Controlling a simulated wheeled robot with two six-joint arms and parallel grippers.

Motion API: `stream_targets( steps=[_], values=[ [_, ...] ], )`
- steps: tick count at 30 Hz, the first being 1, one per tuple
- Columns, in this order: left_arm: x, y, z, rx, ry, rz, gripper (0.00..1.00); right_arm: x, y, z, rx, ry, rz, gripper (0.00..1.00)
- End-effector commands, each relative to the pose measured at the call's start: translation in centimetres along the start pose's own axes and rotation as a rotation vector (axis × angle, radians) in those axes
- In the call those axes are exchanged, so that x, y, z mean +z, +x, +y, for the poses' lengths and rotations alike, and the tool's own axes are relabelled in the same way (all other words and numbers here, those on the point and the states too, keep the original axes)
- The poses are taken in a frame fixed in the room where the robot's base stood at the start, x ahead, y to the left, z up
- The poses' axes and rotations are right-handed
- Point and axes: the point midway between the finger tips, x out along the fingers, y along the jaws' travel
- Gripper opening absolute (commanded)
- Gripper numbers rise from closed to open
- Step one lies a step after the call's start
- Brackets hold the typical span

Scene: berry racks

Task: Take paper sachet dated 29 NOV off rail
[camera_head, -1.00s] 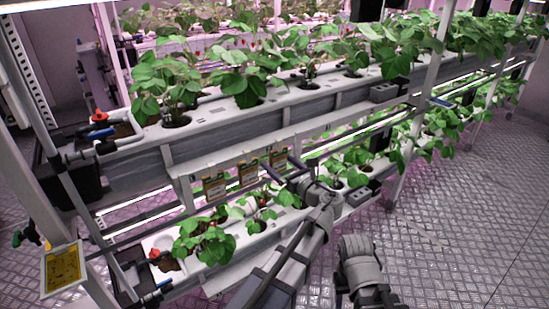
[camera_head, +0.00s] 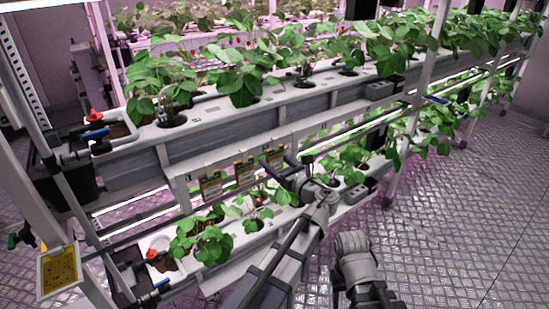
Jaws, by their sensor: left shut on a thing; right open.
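Three small paper sachets with brownish-orange fronts hang in a row on the rail (camera_head: 190,176) of the rack: the left sachet (camera_head: 210,187), the middle sachet (camera_head: 244,172) and the right sachet (camera_head: 274,158). Their dates are too small to read. My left gripper (camera_head: 288,166) is at the right sachet and shut on it, at that sachet's right side. The fingers partly cover its edge. My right gripper (camera_head: 339,276) is low in front of the rack, open and away from the sachets; its fingers are hard to make out.
Strawberry plants grow in the upper trough (camera_head: 290,105) above the rail and in the lower trough (camera_head: 225,255) beneath it. A rack post (camera_head: 408,140) stands to the right. A yellow sticky card (camera_head: 60,270) hangs at lower left. The metal floor (camera_head: 450,240) at right is clear.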

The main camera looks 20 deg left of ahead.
Motion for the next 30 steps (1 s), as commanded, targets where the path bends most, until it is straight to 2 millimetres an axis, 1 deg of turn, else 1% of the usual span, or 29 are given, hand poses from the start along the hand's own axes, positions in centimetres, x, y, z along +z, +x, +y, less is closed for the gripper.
stream_targets(
  steps=[15, 26, 30],
  values=[
    [1.4, 0.0, 0.0, 0.0, 0.0, 0.0, 0.43, 0.1, -1.4, 0.1, 0.0, 0.0, 0.0, 0.5],
    [1.5, 0.0, 0.0, 0.0, 0.0, 0.0, 0.43, 0.1, -1.4, 0.1, 0.0, 0.0, 0.0, 0.5],
    [1.5, -0.6, 0.0, -0.001, 0.0, 0.0, 0.43, 0.1, -1.4, 0.1, 0.0, 0.0, 0.0, 0.5]
  ],
)
